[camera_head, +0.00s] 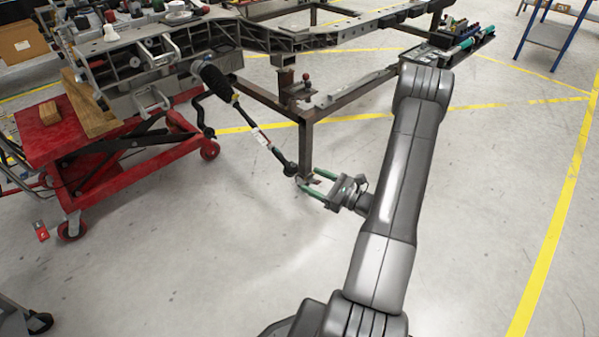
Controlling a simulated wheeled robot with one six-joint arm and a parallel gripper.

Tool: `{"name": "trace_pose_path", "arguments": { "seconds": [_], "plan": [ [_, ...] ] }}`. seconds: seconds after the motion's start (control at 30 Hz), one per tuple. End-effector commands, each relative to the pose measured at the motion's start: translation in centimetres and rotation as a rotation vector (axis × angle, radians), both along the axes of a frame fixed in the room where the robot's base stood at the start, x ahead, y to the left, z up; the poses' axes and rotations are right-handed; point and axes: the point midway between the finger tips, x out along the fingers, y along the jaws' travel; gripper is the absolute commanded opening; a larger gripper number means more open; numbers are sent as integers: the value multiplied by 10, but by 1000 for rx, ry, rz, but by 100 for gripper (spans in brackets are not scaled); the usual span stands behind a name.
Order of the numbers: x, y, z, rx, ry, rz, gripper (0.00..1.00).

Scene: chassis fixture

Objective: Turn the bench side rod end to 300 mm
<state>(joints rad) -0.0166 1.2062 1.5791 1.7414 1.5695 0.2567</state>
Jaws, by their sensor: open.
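A black rod (258,135) slants down from the chassis frame toward my gripper, with a thick ribbed black part at its upper end and a pale label along its middle. Its lower rod end (290,169) is a dark rounded joint close to the foot of a brown steel post. My gripper (308,180) has two green fingers, spread apart. The fingers reach left toward the rod end and the post foot. I cannot tell whether the rod end lies between the fingertips. No length reading is legible.
The brown steel stand (306,145) carries the grey chassis frame (290,40). A red lift cart (50,135) with wooden blocks stands at left. A tool tray (465,45) is at the upper right. The floor at right and in front is clear, with yellow lines.

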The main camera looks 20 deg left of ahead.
Motion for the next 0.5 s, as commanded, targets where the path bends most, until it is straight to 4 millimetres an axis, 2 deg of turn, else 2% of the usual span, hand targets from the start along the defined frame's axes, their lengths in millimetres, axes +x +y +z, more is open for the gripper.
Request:
{"name": "trace_pose_path", "arguments": {
  "seconds": [0.1,0.2,0.5],
  "plan": [
    [-3,-19,0,0,1,-3,61],
    [-4,-29,-2,0,1,-2,61],
    [-6,-37,-3,0,1,1,61]
  ]
}}
